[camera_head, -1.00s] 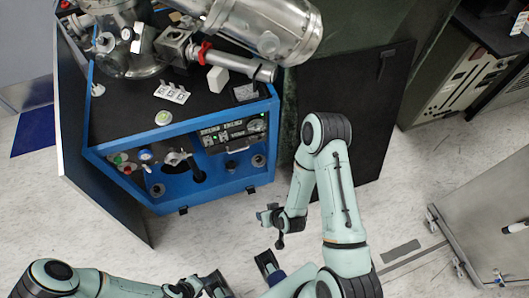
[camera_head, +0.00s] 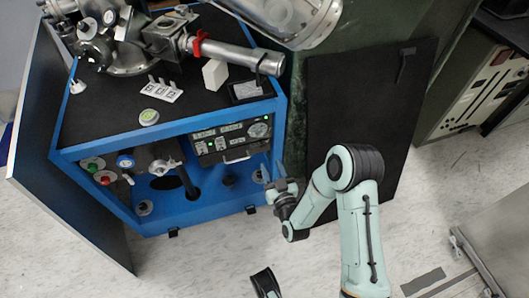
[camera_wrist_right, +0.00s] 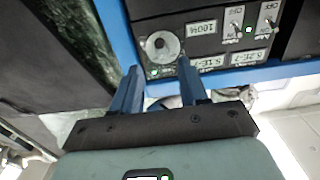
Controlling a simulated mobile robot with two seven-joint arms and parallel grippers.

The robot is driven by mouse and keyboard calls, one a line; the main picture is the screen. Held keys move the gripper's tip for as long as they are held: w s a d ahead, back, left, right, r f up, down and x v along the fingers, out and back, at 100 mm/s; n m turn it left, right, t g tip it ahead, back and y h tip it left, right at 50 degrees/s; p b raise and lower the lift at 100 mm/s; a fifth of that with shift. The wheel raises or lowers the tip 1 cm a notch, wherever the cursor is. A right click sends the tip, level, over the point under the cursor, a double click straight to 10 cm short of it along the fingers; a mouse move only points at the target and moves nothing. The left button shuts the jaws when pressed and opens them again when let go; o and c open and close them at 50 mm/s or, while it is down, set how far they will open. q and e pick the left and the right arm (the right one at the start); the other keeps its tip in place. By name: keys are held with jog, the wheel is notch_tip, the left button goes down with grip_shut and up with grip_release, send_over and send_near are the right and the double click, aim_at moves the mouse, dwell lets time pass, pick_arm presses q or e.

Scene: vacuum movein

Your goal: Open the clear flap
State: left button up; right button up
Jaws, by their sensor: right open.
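The control panel (camera_head: 231,140) is a dark unit with small displays, switches and a dial, set in the front of the blue cabinet. A thin pale bar (camera_head: 237,158) runs along its lower part. I cannot make out the clear flap for certain against the panel. My right gripper (camera_head: 273,172) is open and empty, just right of and below the panel's right end. In the right wrist view my right gripper (camera_wrist_right: 160,72) has its two blue fingers apart below the panel's round dial (camera_wrist_right: 160,45). I cannot tell whether they touch anything.
The blue cabinet (camera_head: 205,218) carries metal vacuum pipework (camera_head: 160,45) on its black top. Several valves and knobs sit left of the panel. A dark board (camera_head: 365,120) stands right of the cabinet.

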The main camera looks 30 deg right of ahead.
aim_at(263, 147)
pick_arm(q)
jog(key=s+f, duration=0.1)
jog(key=s+f+g+b, duration=0.1)
jog(key=shift+s+a+f, duration=0.15)
jog(key=shift+s, duration=0.2)
pick_arm(e)
jog(key=x, duration=0.7)
jog(key=shift+w, duration=0.3)
grip_shut()
